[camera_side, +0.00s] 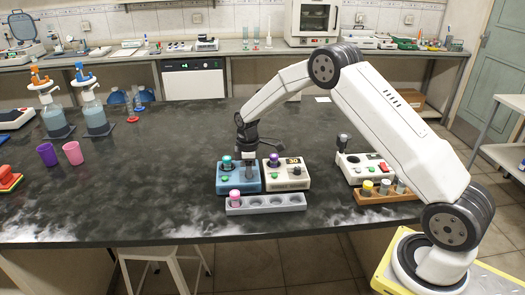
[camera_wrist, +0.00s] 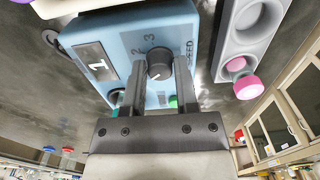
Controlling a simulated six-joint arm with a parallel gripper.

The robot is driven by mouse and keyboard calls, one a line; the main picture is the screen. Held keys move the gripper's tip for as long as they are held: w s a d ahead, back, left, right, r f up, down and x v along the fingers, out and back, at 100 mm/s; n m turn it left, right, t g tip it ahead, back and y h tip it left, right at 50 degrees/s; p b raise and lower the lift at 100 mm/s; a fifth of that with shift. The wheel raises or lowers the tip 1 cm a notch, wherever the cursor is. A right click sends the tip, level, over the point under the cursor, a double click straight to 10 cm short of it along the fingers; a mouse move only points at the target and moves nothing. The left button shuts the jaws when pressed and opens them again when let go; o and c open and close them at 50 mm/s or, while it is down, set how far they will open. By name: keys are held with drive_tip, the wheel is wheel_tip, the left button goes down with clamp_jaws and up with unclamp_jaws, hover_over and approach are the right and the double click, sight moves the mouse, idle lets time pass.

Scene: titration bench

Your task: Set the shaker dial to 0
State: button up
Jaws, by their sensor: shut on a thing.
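The blue shaker (camera_side: 238,182) stands on the dark bench, left of a cream device. In the wrist view, the shaker (camera_wrist: 128,45) fills the upper middle. Its display (camera_wrist: 97,63) reads 1. Its dark round dial (camera_wrist: 159,63) has a white pointer mark, with the printed numbers 2 and 3 and the word SPEED beside it. My gripper (camera_side: 248,159) reaches down onto the shaker top. In the wrist view, its two fingers (camera_wrist: 160,70) are shut on the dial, one on each side. In the side view the gripper hides the dial.
A grey rack (camera_side: 265,203) with a pink-capped vial (camera_side: 235,197) stands in front of the shaker. The cream device (camera_side: 292,177) showing 30 is close on the right. A teal-capped vessel (camera_side: 227,161) is on the shaker. The bench to the left is clear up to the cups.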

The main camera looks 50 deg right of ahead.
drive_tip(key=o, duration=0.4)
drive_tip(key=shift+c, duration=0.2)
drive_tip(key=c, duration=0.4)
drive_tip(key=shift+o, duration=0.2)
drive_tip(key=n, duration=0.8)
